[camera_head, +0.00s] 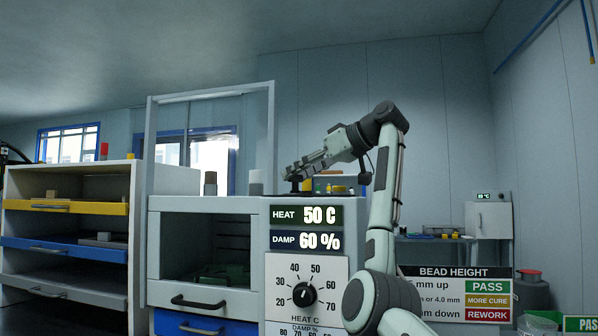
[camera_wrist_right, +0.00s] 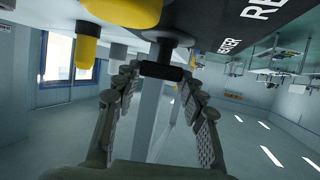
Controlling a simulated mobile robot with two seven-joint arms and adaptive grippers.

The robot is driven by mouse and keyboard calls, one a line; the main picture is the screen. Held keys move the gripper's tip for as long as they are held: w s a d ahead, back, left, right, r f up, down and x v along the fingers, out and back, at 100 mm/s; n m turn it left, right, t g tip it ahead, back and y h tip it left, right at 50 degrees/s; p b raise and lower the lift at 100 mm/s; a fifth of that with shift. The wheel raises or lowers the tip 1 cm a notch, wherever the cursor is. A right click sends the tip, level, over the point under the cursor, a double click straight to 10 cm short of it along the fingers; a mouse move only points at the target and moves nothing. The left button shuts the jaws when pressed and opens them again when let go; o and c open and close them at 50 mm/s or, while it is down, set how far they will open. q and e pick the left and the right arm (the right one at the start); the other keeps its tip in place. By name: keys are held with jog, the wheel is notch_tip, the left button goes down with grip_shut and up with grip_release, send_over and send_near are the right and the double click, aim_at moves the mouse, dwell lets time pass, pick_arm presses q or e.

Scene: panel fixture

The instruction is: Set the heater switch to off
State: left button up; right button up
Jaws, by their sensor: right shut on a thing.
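My right gripper (camera_head: 291,176) is over the top of the grey cabinet (camera_head: 231,204) in the head view. In the right wrist view its two fingers (camera_wrist_right: 160,76) are closed on the black switch handle (camera_wrist_right: 163,71), a short bar on a stem. The stem comes out of a dark panel (camera_wrist_right: 215,22) with white lettering that reads as HEATER. The fingers partly cover the handle, and I cannot tell which setting it is at. My left gripper is not in view.
The cabinet front carries a display (camera_head: 306,227) reading HEAT 50 C and DAMP 60 %, with a dial (camera_head: 304,292) below. Yellow knobs or caps (camera_wrist_right: 86,48) are close beside the handle in the wrist view. A shelf with drawers (camera_head: 66,208) stands at the left.

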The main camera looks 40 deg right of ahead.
jog(key=shift+w+d+n+g+y, duration=0.15)
jog(key=shift+n+g+y, duration=0.4)
jog(key=shift+n+y, duration=0.5)
jog(key=shift+s+d+n+g+y, duration=0.1)
jog(key=shift+n+g+y, duration=0.45)
jog(key=shift+n+y, duration=0.45)
jog(key=shift+w+y, duration=0.1)
jog(key=shift+y, duration=0.15)
jog(key=o, duration=1.2)
jog(key=shift+c, duration=0.2)
jog(key=v, duration=1.1)
jog(key=shift+d+r, duration=0.15)
jog(key=shift+r, duration=0.2)
jog(key=shift+s+d, duration=0.15)
jog(key=shift+s, duration=0.15)
jog(key=shift+f, duration=0.1)
